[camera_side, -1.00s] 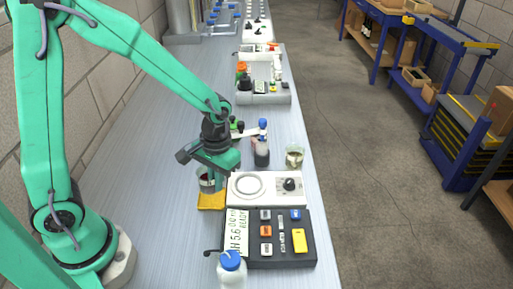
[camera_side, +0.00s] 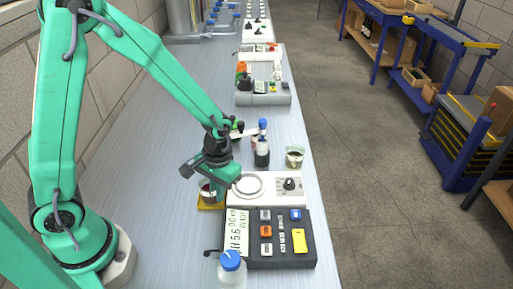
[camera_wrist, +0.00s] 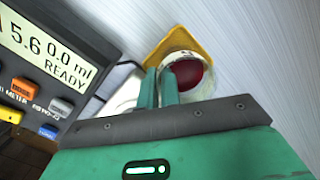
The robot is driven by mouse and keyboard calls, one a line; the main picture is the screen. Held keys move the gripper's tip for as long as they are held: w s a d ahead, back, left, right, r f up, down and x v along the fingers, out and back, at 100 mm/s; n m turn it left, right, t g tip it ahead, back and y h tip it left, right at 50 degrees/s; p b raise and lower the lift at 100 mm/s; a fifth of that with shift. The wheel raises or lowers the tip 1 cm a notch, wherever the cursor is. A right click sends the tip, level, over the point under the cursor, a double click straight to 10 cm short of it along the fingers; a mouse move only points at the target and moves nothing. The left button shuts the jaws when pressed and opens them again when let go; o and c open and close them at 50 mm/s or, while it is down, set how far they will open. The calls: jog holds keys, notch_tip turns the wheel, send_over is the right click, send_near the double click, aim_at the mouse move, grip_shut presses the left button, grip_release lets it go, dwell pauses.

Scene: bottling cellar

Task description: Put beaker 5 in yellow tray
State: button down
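A glass beaker with dark red liquid (camera_side: 206,190) stands upright low over the yellow tray (camera_side: 213,206), on it or nearly so. The wrist view shows the beaker (camera_wrist: 193,75) from above, with the yellow tray (camera_wrist: 164,44) under it. A small mark shows on its rim, too small to read. My gripper (camera_side: 214,182) points down at the beaker's right side. In the wrist view its two fingers (camera_wrist: 159,84) are close together at the beaker's near left rim, apparently pinching the wall. The beaker's lower side is partly hidden.
A hotplate-like white unit (camera_side: 290,188) and a dark meter (camera_side: 282,250) reading 5.6 stand right of the tray. A blue-capped bottle (camera_side: 232,272) is in front. A dark bottle (camera_side: 262,155) and another beaker (camera_side: 294,158) stand behind. The bench is clear to the left.

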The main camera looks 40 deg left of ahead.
jog(key=c, duration=1.9)
grip_release()
jog(key=shift+f, duration=0.1)
notch_tip(320, 180, up, 12)
jog(key=w, duration=0.1)
jog(key=shift+r, duration=0.2)
jog(key=s+a+r+m+t, duration=0.2)
jog(key=s+a+r+t, duration=0.3)
jog(key=s+r, duration=0.5)
jog(key=shift+a+r+t, duration=0.15)
jog(key=shift+r+t, duration=0.15)
jog(key=shift+t, duration=0.5)
